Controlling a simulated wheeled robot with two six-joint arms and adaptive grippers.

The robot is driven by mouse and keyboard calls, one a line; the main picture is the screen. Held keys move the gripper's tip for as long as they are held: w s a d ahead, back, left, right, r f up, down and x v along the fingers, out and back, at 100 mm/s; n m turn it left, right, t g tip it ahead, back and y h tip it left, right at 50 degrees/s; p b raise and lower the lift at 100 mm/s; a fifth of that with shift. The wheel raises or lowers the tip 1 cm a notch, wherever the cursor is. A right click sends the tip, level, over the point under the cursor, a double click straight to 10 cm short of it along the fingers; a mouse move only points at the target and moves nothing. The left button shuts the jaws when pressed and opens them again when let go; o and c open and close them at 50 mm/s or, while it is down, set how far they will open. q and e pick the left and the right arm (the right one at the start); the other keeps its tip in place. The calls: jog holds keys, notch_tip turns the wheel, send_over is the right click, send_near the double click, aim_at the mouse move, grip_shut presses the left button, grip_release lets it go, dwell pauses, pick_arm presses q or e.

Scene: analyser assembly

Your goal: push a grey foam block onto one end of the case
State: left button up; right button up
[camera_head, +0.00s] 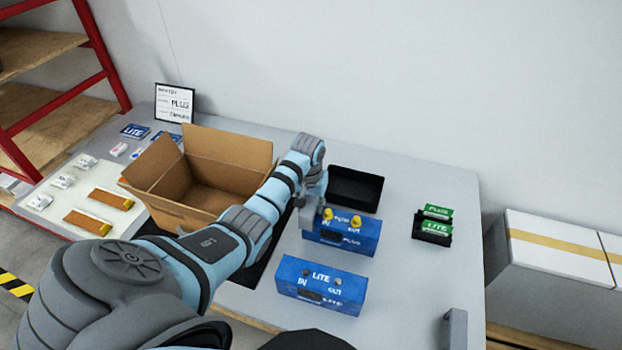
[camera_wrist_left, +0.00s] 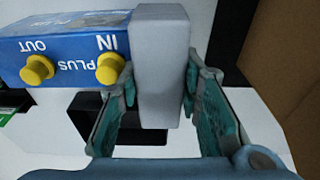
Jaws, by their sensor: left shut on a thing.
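The blue PLUS case (camera_head: 345,232) stands on the table with two yellow caps on its top. It also shows in the left wrist view (camera_wrist_left: 75,30). My left gripper (camera_head: 309,212) is at the left end of this case in the head view. In the left wrist view the gripper (camera_wrist_left: 160,95) is shut on a grey foam block (camera_wrist_left: 160,60), a finger on each side. The block stands upright right beside the IN end of the case; I cannot tell whether it is fully seated. A second grey block (camera_head: 456,328) stands near the table's right front. My right gripper is not in view.
A blue LITE case (camera_head: 320,287) stands in front of the PLUS case. An open cardboard box (camera_head: 165,206) is left of my arm. A black tray (camera_head: 355,188) lies behind the case; a black holder with green cards (camera_head: 433,228) is to the right. The right of the table is mostly clear.

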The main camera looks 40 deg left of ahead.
pick_arm(q)
jog(key=shift+f, duration=0.35)
dwell(0.4)
jog(key=o, duration=1)
notch_tip(320, 180, up, 2)
jog(key=shift+r+p, duration=0.25)
jog(key=shift+p, duration=0.65)
jog(key=shift+r, duration=2.25)
